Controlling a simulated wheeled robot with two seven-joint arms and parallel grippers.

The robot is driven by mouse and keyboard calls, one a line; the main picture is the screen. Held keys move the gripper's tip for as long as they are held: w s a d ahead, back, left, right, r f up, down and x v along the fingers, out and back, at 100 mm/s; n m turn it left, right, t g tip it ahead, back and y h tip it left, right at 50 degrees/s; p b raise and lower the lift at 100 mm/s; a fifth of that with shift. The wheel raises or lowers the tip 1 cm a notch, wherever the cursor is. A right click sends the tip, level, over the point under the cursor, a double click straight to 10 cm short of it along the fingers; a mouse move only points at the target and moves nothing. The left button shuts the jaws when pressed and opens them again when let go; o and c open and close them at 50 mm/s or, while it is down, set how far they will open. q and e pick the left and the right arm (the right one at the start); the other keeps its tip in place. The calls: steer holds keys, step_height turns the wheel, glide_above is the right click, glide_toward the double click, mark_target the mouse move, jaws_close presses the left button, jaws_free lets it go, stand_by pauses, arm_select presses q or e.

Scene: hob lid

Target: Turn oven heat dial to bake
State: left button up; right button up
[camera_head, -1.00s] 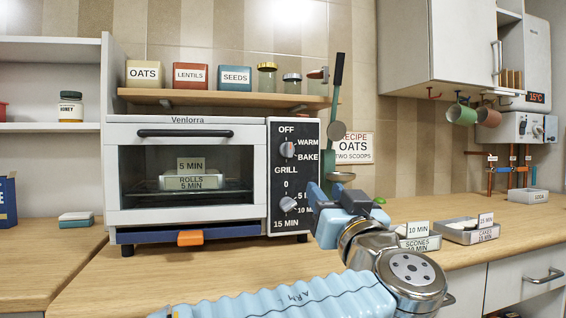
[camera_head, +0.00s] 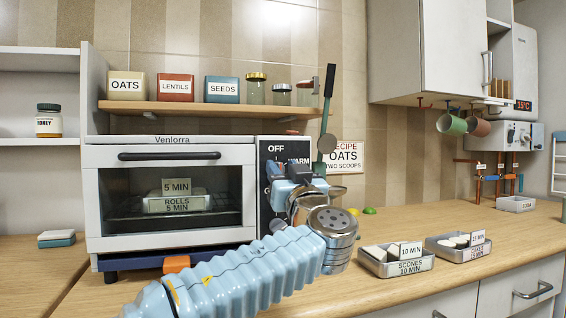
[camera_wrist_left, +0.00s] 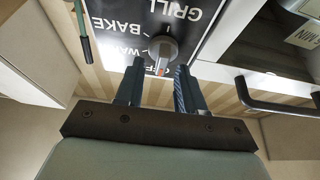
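The oven (camera_head: 170,190) stands on the counter, its black control panel (camera_head: 271,225) at its right side. The upper heat dial (camera_wrist_left: 163,48) is a grey knob with an orange mark, seen upside down in the left wrist view beside GRILL, BAKE and WARM. The mark points down in that view, toward the OFF end. My left gripper (camera_wrist_left: 160,67) is open, with its two dark fingers on either side of the knob's near edge; I cannot tell whether they touch it. In the head view, my left gripper (camera_head: 289,170) hides the dial. My right gripper is out of view.
A shelf (camera_head: 210,106) with tins and jars sits above the oven. Scones (camera_head: 398,262) and another tray (camera_head: 460,248) stand on the counter to the right. The oven door handle (camera_head: 170,155) is left of the panel.

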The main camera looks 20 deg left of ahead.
arm_select(q)
steer(key=shift+w+a+r, duration=0.1)
steer(key=shift+w+a, duration=0.05)
steer(key=shift+w, duration=0.05)
steer(key=c, duration=0.7)
